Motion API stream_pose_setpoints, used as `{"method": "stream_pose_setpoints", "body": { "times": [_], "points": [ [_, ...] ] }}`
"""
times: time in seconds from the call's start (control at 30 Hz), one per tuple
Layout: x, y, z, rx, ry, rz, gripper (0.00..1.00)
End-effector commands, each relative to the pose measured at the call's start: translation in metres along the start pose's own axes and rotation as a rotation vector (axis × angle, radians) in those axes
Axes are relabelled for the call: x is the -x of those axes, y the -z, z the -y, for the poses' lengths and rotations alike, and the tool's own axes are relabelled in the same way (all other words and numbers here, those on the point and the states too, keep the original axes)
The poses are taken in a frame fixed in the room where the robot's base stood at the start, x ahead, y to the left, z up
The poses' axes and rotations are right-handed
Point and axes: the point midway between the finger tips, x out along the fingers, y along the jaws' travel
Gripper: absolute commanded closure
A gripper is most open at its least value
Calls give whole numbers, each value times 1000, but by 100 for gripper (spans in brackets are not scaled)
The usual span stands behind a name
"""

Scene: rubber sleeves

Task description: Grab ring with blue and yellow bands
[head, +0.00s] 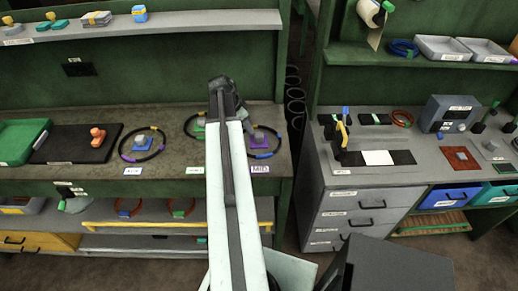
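Three dark rings lie on the left workbench, each around a small block on a coloured base. The right ring (264,156) is by the MID label and shows a blue band at its front; its left part is hidden behind my arm. The left ring (151,158) has small coloured bands, seemingly purple and yellowish. The middle ring (186,130) is partly hidden by my arm; its bands are too small to tell. I cannot tell which ring has blue and yellow bands. My gripper (222,88) is above the bench's back part, between the middle and right rings; its fingers are unclear.
A black mat (75,150) with an orange object and a green case (18,140) are on the bench's left. More rings lie on the lower shelf (160,242). A grey drawer bench (385,177) with a reddish ring (402,118) stands right, across a gap.

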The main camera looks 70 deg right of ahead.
Motion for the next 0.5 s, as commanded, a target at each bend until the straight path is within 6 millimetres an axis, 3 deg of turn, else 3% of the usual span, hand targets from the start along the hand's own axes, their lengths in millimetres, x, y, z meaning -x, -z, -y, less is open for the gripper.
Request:
{"method": "stream_pose_setpoints", "body": {
  "times": [0.17, 0.3, 0.5],
  "points": [
    [0, 1, 0, 0, 0, 0, 65],
    [1, 1, 0, 0, 0, 0, 100],
    [1, 1, 0, 0, 0, 0, 100]
  ]
}}
